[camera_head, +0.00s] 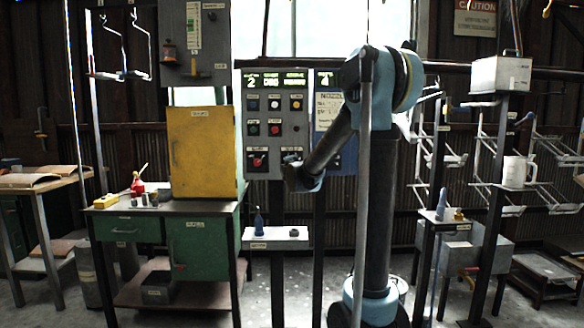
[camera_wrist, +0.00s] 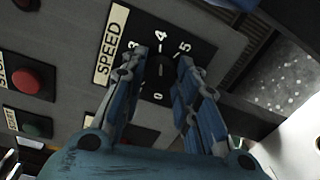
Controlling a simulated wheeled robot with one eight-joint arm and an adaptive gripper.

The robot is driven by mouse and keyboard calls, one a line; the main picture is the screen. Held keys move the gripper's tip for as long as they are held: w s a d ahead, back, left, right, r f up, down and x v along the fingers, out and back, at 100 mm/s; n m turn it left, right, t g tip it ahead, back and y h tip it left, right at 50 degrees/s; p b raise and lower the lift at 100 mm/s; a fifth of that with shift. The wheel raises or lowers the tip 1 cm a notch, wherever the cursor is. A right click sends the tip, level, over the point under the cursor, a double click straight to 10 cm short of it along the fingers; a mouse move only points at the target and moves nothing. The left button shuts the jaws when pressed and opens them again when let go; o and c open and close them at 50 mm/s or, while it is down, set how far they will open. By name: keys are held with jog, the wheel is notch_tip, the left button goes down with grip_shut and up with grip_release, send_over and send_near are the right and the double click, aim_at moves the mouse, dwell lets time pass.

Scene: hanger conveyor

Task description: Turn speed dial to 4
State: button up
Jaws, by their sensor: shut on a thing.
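The speed dial (camera_wrist: 159,84) is a dark knob on a black scale plate labelled SPEED in the wrist view. The numbers 4 and 5 show on the plate beyond it, and another number is partly covered by a finger. My gripper (camera_wrist: 161,66) has its two blue fingers on either side of the dial, shut on it. The dial's pointer mark is too dark to read. In the head view my gripper (camera_head: 292,168) is at the lower right of the grey control panel (camera_head: 274,125) and hides most of the dial.
A red button (camera_wrist: 27,80) and a green button (camera_wrist: 31,124) sit beside the speed plate. A red-handled switch (camera_head: 257,161) is left of my gripper. Below the panel is a small shelf (camera_head: 277,239) with a blue bottle (camera_head: 259,222). A yellow cabinet (camera_head: 203,152) stands left.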

jog(key=shift+s+d+f, duration=0.1)
jog(key=shift+d, duration=0.05)
jog(key=o, duration=1.1)
jog(key=shift+c, duration=0.2)
jog(key=s, duration=1.1)
jog(key=shift+s+a+r, duration=0.25)
jog(key=shift+s, duration=0.1)
